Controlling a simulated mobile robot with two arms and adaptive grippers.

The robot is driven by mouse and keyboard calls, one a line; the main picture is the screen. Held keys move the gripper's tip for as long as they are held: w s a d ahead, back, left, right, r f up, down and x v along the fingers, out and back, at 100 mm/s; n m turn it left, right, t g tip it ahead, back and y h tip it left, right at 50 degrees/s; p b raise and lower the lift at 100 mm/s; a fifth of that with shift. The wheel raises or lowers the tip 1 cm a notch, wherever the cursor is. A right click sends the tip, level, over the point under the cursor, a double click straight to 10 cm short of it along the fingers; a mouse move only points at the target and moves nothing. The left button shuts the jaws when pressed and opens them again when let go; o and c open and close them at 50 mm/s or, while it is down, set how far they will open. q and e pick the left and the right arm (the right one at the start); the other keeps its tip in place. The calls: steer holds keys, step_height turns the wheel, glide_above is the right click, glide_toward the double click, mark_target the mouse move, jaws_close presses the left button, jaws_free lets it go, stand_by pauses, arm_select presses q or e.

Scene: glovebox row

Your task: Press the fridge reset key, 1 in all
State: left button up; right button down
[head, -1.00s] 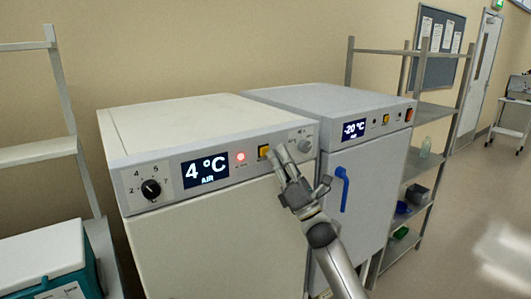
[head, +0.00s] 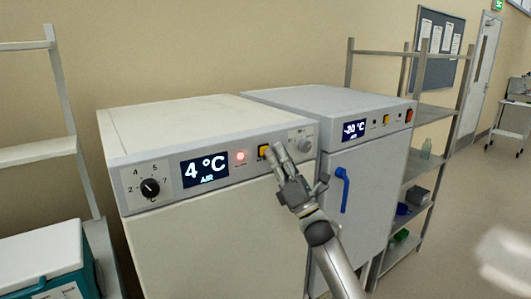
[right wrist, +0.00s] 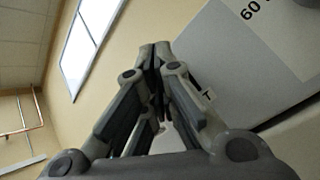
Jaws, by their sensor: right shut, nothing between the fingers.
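The fridge (head: 220,245) is the cream unit with a 4 °C display (head: 205,169) on its top panel. A red lamp (head: 240,156) glows beside the display. The yellow key (head: 263,151) sits right of the lamp and is partly covered by my right gripper (head: 275,150). The gripper is shut and empty, its fingertips at or just in front of the key; I cannot tell whether they touch it. In the right wrist view the fingers (right wrist: 155,50) meet at their tips, and the key is not visible there. My left gripper is not in view.
A grey freezer (head: 375,185) with a -20 °C display and blue handle (head: 344,188) stands to the right. A dial (head: 150,188) is at the fridge panel's left. A cool box (head: 40,255) stands left, and a metal shelf (head: 425,165) right. Floor is clear at far right.

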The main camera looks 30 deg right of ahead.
steer(key=shift+w+b, duration=0.45)
stand_by(0.4)
steer(key=shift+s, duration=0.9)
steer(key=s, duration=0.5)
steer(key=shift+d+p, duration=0.2)
steer(key=shift+p, duration=0.1)
steer(key=shift+w+f, duration=0.1)
stand_by(0.6)
